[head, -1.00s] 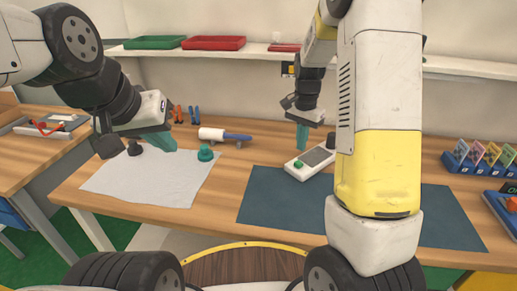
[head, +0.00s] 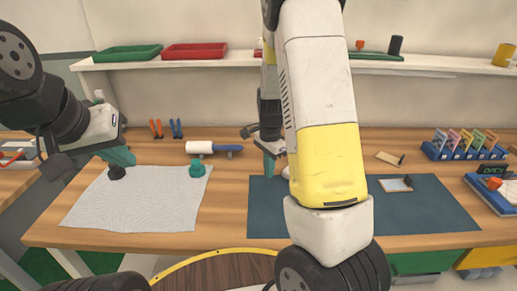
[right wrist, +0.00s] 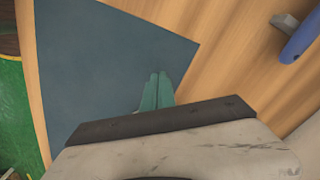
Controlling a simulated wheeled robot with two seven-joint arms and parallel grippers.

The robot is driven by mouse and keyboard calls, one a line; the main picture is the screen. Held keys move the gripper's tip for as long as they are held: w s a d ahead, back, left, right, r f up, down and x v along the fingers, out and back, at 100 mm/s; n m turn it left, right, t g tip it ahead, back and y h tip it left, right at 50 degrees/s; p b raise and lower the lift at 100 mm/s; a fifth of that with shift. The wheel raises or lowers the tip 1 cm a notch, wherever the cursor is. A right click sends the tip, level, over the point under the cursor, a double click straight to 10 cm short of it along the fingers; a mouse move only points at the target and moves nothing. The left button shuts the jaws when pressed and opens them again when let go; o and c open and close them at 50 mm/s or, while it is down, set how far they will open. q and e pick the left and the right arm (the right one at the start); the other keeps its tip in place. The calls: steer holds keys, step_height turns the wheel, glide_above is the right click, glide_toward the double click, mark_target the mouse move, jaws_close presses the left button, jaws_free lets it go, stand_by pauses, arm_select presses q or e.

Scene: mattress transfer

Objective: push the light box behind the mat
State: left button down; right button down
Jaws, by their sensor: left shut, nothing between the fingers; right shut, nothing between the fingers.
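The dark blue mat (head: 430,210) lies flat on the table at centre right, and it fills the left of the right wrist view (right wrist: 110,60). The light box is mostly hidden behind my right arm; a small white patch (head: 286,172) beside the arm may be part of it. My right gripper (head: 269,165) is shut and empty at the mat's back edge, near its left corner; the right wrist view shows its teal fingers (right wrist: 157,92) together over the mat. My left gripper (head: 122,157) is shut and empty above the back of a white cloth.
A white-and-blue tool (head: 212,148) lies behind. A small pale plate (head: 394,185) lies on the mat, with a tan piece (head: 386,157) behind it. A card rack (head: 465,148) stands right.

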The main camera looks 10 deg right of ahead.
mark_target(274, 181)
step_height(274, 181, down, 2)
steer(key=shift+f, duration=0.15)
steer(key=shift+w+d, duration=0.25)
steer(key=shift+d, duration=0.35)
steer(key=shift+w+d, duration=0.2)
steer(key=shift+d, duration=0.4)
steer(key=shift+w+d, duration=0.3)
steer(key=shift+d, duration=0.4)
steer(key=d, duration=0.1)
steer(key=w+d, duration=0.1)
steer(key=d, duration=0.1)
steer(key=w+d, duration=0.1)
steer(key=d, duration=0.1)
